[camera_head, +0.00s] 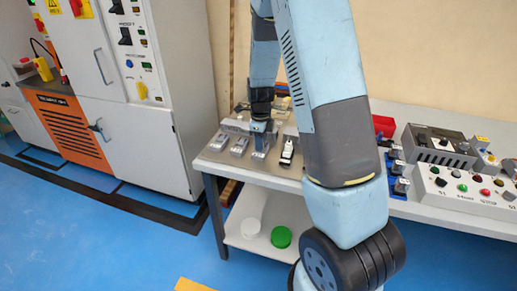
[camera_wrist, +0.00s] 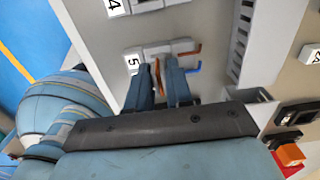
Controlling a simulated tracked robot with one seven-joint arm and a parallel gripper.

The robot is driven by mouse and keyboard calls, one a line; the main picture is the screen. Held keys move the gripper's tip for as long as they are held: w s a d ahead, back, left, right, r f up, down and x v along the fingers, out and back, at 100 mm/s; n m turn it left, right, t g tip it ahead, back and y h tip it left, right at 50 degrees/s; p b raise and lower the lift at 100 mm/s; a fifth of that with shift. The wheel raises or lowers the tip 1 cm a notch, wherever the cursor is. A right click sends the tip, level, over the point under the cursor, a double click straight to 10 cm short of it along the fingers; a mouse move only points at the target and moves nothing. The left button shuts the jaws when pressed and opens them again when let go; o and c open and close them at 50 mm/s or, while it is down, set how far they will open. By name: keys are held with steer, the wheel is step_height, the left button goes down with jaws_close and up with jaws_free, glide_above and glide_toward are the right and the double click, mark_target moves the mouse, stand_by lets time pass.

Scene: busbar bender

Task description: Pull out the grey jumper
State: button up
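My gripper (camera_head: 260,127) points down over a row of small grey blocks on the left part of the bench. In the wrist view its two blue fingers (camera_wrist: 159,68) are apart, at the near edge of a pale grey block (camera_wrist: 178,47) beside a label "5". A thin orange-brown piece (camera_wrist: 157,78) shows in the gap between the fingers, with space beside it; I cannot tell whether it is touched. An orange wire end (camera_wrist: 187,51) and a blue one (camera_wrist: 190,71) stick out of the block's right side. I cannot single out the grey jumper for certain; the fingers hide part of the block.
Another block with label "4" (camera_wrist: 116,6) lies beyond. A grey slotted duct (camera_wrist: 240,38) runs along the right. A control box with buttons (camera_head: 470,190) and a red bin (camera_head: 383,126) stand right of my arm. Cabinets (camera_head: 130,90) stand left; blue floor lies between.

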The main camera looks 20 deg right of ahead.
jaws_close()
steer(key=shift+r, duration=1.35)
steer(key=shift+r, duration=2.4)
